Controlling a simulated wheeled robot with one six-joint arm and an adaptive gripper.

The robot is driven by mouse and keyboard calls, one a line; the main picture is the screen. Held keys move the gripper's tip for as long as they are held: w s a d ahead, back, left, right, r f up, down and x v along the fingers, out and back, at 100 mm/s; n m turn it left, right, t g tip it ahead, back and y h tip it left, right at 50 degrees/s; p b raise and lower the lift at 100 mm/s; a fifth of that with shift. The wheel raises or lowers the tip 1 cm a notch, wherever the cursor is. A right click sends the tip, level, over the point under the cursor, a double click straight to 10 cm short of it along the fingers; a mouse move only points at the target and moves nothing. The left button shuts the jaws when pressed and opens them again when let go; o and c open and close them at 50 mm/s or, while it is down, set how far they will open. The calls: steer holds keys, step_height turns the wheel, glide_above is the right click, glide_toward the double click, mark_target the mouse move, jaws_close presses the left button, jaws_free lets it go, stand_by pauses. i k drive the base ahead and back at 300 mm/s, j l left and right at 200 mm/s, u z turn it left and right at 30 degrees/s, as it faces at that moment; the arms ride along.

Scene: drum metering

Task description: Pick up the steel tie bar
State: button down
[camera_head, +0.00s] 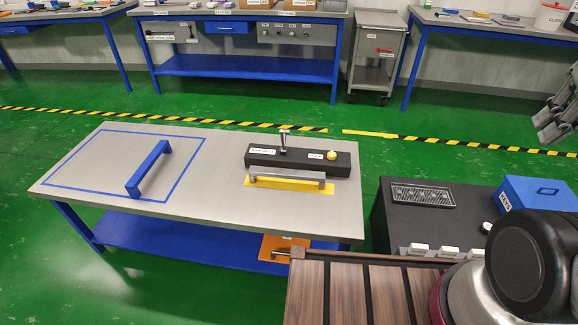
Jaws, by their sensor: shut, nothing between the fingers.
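A grey steel bar (288,183), which looks like the steel tie bar, sits on a yellow marked strip (262,184) on the right part of the metal-topped table (215,205). It lies just in front of a long black box (262,158); I cannot tell whether they touch. A blue bar with a raised grip (148,170) stands inside a blue taped outline (88,132) on the left of the same table.
The black box has an upright metal lever (284,141) and a yellow knob (331,155). An orange piece (272,248) with a grey rod is below the table's front edge. A blue case (540,193) stands at right. The table's middle is clear.

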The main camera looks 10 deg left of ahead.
mark_target(254, 172)
steer(key=i+j+u, duration=0.15)
steer(key=i+j, duration=0.15)
steer(key=j, duration=0.2)
steer(key=i+j+u, duration=0.15)
steer(key=i+j, duration=0.2)
steer(key=j, duration=0.1)
